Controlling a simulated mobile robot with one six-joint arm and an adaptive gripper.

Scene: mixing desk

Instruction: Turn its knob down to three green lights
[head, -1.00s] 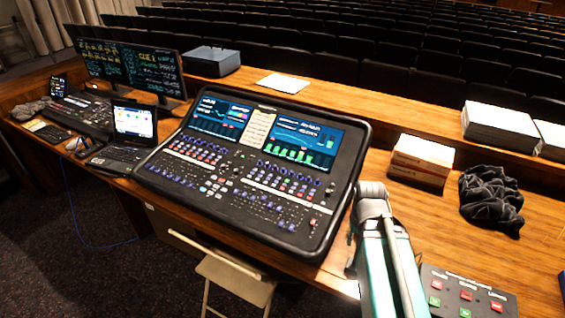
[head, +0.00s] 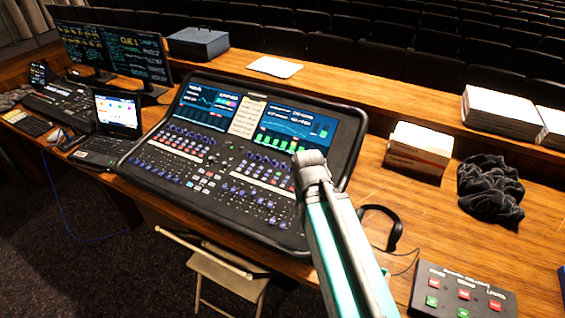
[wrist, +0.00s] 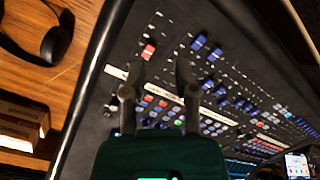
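The large black mixing console (head: 250,107) is on the wooden desk, with two lit screens and rows of small knobs, buttons and faders. Its right screen (head: 292,130) shows several green bars along the bottom. Blue knobs (head: 262,160) line the panel below; I cannot tell which one the task means. In the wrist view, my gripper (wrist: 158,67) is open over the console's right part, its two dark fingers apart with panel controls visible between them. In the head view my arm hides the gripper.
Headphones (head: 396,232) lie right of the console, also in the wrist view (wrist: 54,44). A small button box (head: 463,291) is at the front right. White boxes (head: 418,150) and dark cloth (head: 490,188) lie behind it. A laptop (head: 118,115) stands left of the console.

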